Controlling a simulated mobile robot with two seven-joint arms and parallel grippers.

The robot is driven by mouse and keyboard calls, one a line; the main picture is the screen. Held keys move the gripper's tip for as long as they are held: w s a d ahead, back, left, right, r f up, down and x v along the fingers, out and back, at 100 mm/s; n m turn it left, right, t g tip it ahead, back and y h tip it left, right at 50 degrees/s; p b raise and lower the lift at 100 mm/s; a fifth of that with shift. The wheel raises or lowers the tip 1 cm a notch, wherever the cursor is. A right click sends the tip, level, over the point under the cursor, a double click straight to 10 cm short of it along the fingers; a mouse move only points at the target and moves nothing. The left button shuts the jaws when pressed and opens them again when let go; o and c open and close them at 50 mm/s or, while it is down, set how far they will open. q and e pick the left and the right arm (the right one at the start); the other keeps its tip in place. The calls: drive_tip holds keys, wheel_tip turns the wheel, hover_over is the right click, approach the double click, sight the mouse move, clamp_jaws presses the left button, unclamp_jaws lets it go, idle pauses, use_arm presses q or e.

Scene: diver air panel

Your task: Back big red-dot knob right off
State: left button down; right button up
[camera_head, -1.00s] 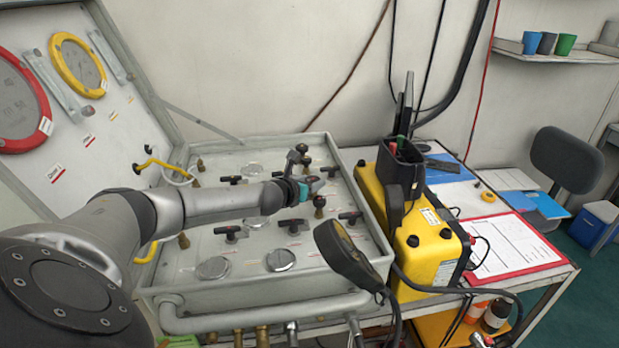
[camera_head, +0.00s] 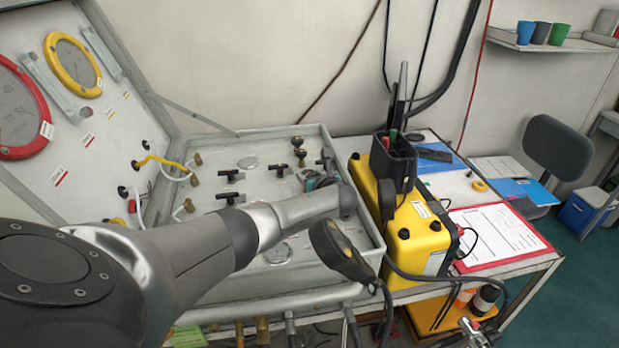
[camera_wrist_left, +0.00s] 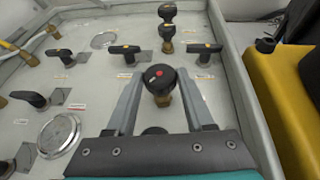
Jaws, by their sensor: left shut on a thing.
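The big knob with a red dot (camera_wrist_left: 158,78) is round and black on a brass stem. In the left wrist view it sits upright between the two grey fingers of my left gripper (camera_wrist_left: 157,92), which is shut on it. In the head view my left gripper (camera_head: 313,181) is over the back right part of the valve panel (camera_head: 205,215), and its wrist hides the knob. My right gripper is not in view.
A yellow case (camera_head: 418,235) stands right of the panel. A dark handheld device (camera_head: 338,252) hangs at the panel's front right.

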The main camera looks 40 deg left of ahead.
use_arm(q)
drive_tip(key=shift+n+g+y, duration=0.3)
drive_tip(key=shift+n+g, duration=0.1)
drive_tip(key=shift+c, duration=1.4)
unclamp_jaws()
drive_tip(key=shift+r, duration=0.6)
wheel_tip(320, 180, up, 9)
drive_tip(key=p, duration=0.3)
wheel_tip(320, 180, up, 10)
hover_over(311, 176)
drive_tip(key=shift+s, duration=0.1)
